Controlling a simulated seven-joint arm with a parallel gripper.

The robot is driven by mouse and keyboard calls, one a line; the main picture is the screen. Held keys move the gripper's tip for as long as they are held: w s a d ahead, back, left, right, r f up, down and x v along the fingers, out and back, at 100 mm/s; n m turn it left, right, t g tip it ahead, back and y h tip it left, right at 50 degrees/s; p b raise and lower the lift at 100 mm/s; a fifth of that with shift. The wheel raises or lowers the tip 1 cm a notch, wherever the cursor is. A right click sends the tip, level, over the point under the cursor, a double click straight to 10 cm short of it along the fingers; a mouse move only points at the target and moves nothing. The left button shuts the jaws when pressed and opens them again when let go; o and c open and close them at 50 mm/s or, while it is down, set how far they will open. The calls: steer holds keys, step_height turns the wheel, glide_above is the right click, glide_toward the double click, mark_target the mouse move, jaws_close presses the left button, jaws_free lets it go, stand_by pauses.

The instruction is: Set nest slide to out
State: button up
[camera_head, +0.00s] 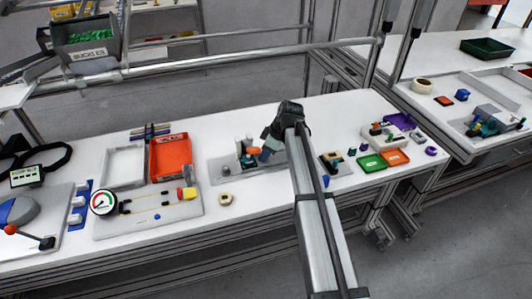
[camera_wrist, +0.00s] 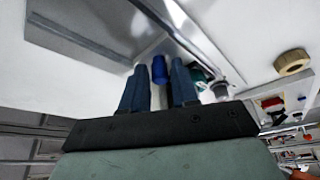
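A grey fixture plate (camera_head: 217,178) lies mid-table, with pale upright posts, an orange part (camera_head: 252,150) and a grey round knob (camera_head: 225,169) on it. My gripper (camera_head: 266,154) reaches down over its right part and hides some of it. In the wrist view my gripper (camera_wrist: 157,84) has its two blue-grey fingers apart. A blue knob (camera_wrist: 159,68) shows between the fingertips, with narrow gaps beside it; contact cannot be made out. A teal part (camera_wrist: 205,74) and the grey knob (camera_wrist: 220,90) are just right of the fingers. I cannot tell for sure which part is the nest slide or its position.
A tan ring (camera_head: 225,199) lies near the front edge. Left are an orange bin (camera_head: 170,158), a grey tray (camera_head: 125,166) and a gauge panel (camera_head: 150,222). Right of my arm are a small fixture (camera_head: 333,163), a green tray (camera_head: 371,163) and an orange tray (camera_head: 396,157).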

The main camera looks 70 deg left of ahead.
jaws_close()
stand_by(0.3)
steer(key=w, duration=0.9)
steer(key=shift+o, duration=1.7)
jaws_free()
steer(key=shift+r, duration=0.1)
